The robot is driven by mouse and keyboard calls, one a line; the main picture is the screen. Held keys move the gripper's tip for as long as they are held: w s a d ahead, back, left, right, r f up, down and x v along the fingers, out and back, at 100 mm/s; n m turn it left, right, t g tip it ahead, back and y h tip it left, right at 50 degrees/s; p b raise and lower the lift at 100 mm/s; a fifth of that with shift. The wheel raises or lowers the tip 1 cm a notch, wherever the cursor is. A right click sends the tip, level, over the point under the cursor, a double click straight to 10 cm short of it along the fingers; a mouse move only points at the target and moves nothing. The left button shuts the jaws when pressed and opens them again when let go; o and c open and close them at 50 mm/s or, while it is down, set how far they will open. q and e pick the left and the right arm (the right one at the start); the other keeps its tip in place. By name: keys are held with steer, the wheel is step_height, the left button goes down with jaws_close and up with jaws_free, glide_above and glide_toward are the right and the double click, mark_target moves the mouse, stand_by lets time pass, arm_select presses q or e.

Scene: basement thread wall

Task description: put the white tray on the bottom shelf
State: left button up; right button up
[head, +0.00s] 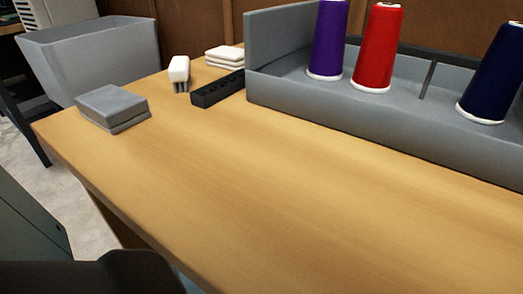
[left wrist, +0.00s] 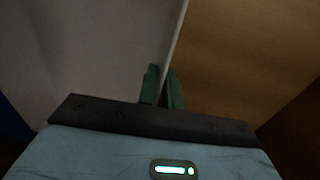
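In the left wrist view, a pale, shadowed panel with a thin light edge (left wrist: 178,35) fills the upper left; it looks like the white tray, though only part of it shows. My left gripper (left wrist: 162,88) has its two green fingers close together, one on each side of this thin edge, and appears shut on it. The tray does not show in the head view. A wood-coloured surface (left wrist: 245,50) lies to the right of the edge; I cannot tell whether it is the bottom shelf. My right gripper is in neither view.
The wooden table (head: 270,190) is clear in front. A grey rack (head: 350,125) holds purple, red (head: 377,50) and navy spools. A grey box (head: 113,105), brush (head: 179,72), black block (head: 217,89) and white stack (head: 225,56) lie left. A grey bin (head: 95,60) stands beyond.

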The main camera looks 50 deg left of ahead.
arm_select(q)
steer(key=o, duration=0.3)
steer(key=shift+o, duration=0.2)
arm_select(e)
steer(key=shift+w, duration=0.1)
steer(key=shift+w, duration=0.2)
